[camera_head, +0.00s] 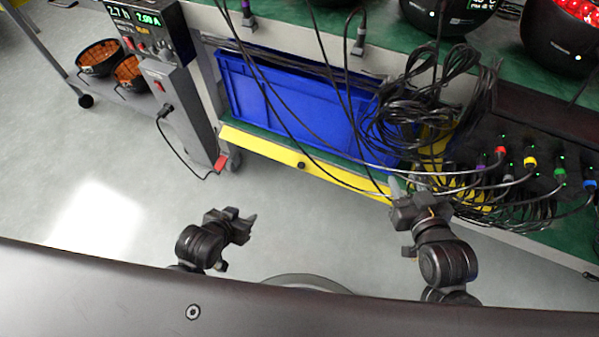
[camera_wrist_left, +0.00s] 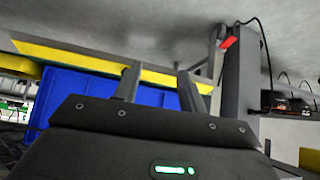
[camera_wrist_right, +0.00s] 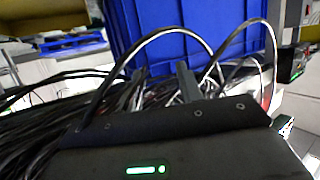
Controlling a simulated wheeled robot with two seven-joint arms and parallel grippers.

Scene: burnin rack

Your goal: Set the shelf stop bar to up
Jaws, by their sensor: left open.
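The yellow shelf stop bar (camera_head: 262,148) runs along the front edge of the lower shelf, below the blue crate. It has a dark round knob (camera_head: 301,165) near its middle, and cables cross its right part. My left gripper (camera_head: 246,222) is open and empty, in front of and apart from the bar. In the left wrist view, the yellow bar (camera_wrist_left: 85,60) crosses behind the two spread fingers (camera_wrist_left: 158,82). My right gripper (camera_head: 408,192) is by the bar's right end, among the cables. Its fingers (camera_wrist_right: 161,85) stand apart in the right wrist view, with cables around them.
A blue crate (camera_head: 290,100) stands on the shelf behind the bar. Tangled black cables (camera_head: 430,110) hang at its right and spread over a green shelf with coloured connectors (camera_head: 530,162). A grey post with a power unit (camera_head: 180,95) stands left. The floor at left is clear.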

